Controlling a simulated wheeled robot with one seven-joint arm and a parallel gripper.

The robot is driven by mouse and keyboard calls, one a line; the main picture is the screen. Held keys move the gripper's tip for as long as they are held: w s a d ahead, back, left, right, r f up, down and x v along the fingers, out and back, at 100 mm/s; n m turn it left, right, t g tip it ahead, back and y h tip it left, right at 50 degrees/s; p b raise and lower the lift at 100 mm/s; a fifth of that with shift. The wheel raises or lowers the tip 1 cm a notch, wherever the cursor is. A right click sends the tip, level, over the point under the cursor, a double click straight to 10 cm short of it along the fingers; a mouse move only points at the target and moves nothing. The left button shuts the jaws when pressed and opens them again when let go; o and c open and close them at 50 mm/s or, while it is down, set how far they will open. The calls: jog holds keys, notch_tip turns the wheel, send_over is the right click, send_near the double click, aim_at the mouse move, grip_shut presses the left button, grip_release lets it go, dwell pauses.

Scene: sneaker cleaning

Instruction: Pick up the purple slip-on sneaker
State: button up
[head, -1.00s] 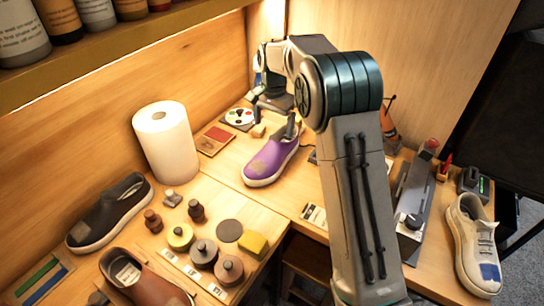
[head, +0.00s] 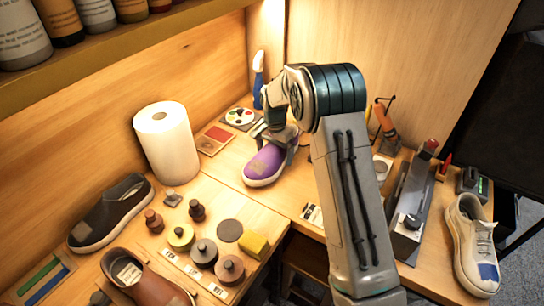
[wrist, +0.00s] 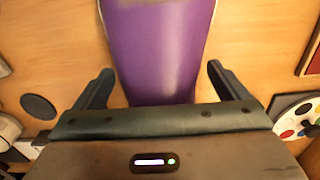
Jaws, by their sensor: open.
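The purple slip-on sneaker (head: 265,163) stands on the wooden bench, its toe toward the front left and its heel end hidden under my gripper. My gripper (head: 280,138) is over the rear part of the sneaker. In the wrist view the purple upper (wrist: 160,50) runs between the two dark fingers of my gripper (wrist: 160,82). The fingers are open, one on each side, with a visible gap to the shoe on both sides. Whether they reach down beside the shoe cannot be told.
A paper towel roll (head: 166,143), a dark slip-on shoe (head: 110,212) and a brown shoe (head: 143,279) stand left. Several small jars (head: 203,252) are in front. A colour palette (head: 240,117) lies behind. A beige sneaker (head: 472,243) is far right.

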jog(key=c, duration=1.2)
jog(key=shift+c, duration=0.2)
jog(key=shift+r, duration=0.15)
